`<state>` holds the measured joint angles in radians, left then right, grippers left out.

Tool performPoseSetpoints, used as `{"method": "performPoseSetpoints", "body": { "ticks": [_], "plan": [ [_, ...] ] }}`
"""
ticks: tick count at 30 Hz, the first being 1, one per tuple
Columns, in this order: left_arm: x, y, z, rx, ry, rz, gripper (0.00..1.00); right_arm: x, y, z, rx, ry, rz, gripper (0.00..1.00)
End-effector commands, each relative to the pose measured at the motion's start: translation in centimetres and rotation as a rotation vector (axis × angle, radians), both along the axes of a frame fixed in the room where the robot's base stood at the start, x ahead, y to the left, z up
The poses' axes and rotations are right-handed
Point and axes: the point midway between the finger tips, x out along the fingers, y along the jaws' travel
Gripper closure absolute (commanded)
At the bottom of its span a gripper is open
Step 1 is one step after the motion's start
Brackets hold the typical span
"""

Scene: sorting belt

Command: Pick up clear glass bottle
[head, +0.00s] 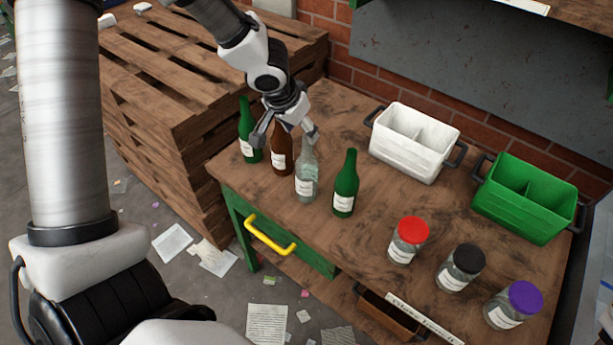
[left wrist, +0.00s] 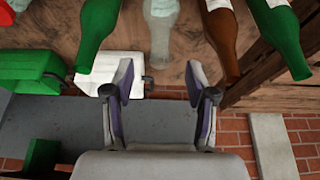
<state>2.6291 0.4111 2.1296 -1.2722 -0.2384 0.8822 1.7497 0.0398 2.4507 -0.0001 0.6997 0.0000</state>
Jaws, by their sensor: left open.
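The clear glass bottle (head: 306,184) stands upright near the table's left front edge, with a white label low on its side. It stands between a brown bottle (head: 282,158) and a green bottle (head: 346,186). My left gripper (head: 287,134) is open, its fingers spread near the clear bottle's neck. In the left wrist view the clear bottle (left wrist: 160,38) appears beyond the gap between the open fingers (left wrist: 160,76). No contact with it can be made out. My right gripper is not in view.
Another green bottle (head: 247,137) stands at the left. White (head: 415,158) and green (head: 528,208) divided crates stand at the back. Jars with red (head: 413,230), black (head: 469,258) and purple (head: 525,298) lids stand at the front right. Wooden pallets (head: 160,85) are stacked left of the table.

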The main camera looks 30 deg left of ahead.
Motion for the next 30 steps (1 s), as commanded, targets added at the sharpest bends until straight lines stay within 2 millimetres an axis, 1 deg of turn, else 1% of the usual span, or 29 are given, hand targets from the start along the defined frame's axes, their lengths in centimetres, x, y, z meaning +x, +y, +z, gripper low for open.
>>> {"method": "performPoseSetpoints", "body": {
  "ticks": [5,6,7,9,15,17,18,20,30],
  "plan": [
    [1.2,0.1,-3.1,0.002,0.005,-0.001,0.43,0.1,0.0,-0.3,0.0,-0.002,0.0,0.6],
    [1.5,0.1,-3.8,0.003,0.004,-0.001,0.43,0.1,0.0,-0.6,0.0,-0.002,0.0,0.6],
    [1.7,0.1,-4.1,0.003,0.002,-0.001,0.43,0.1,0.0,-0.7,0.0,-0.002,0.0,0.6],
    [1.9,0.0,-4.6,0.001,0.002,-0.002,0.43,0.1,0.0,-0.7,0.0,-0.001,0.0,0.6],
    [2.0,0.0,-4.6,0.0,0.001,0.0,0.43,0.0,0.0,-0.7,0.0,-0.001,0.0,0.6],
    [2.0,0.0,-4.6,0.0,0.001,0.0,0.65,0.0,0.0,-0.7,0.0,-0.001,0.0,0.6],
    [2.0,0.0,-4.6,0.0,0.002,0.0,0.79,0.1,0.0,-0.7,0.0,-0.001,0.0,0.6],
    [2.0,0.0,-4.6,0.0,0.002,0.0,1.0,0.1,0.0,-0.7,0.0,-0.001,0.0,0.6],
    [2.0,0.0,-4.5,0.0,0.002,0.0,1.0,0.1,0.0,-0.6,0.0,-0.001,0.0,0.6]
  ]
}}
